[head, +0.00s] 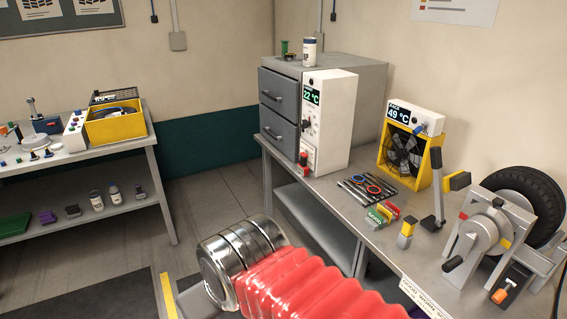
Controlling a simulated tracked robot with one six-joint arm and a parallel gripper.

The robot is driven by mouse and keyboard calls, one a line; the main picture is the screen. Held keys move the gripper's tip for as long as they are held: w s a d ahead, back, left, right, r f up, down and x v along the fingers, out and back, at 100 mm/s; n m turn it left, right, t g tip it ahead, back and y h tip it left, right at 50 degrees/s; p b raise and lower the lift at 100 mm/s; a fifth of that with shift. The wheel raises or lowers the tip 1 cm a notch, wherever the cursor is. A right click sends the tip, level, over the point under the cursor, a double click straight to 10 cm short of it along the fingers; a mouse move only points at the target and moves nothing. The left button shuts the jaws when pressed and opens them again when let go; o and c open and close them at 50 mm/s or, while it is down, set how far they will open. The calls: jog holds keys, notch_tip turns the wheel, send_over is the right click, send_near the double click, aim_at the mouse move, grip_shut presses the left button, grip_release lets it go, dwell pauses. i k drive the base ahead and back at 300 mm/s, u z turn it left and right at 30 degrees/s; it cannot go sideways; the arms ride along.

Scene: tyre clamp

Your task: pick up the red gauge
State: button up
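A small red block that looks like the red gauge (391,209) lies on the grey workbench (345,222), beside a green block (377,217) of similar shape. It is in the middle right of the head view, in front of a black mat of tools. The red and green blocks appear to touch or nearly touch. My arm, with a red ribbed sleeve and a banded metal end, fills the bottom centre. The fingers of my gripper do not show, and nothing held can be seen.
A yellow-topped block (406,233), an upright lever (438,190) and a tyre clamp (490,232) stand to the right. Another bench (75,160) is at left.

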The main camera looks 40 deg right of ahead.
aim_at(304, 170)
jog(key=i, duration=2.25)
jog(key=z, duration=1.05)
jog(key=i, duration=0.5)
jog(key=z, duration=0.75)
jog(key=i, duration=0.7)
jog(key=z, duration=0.5)
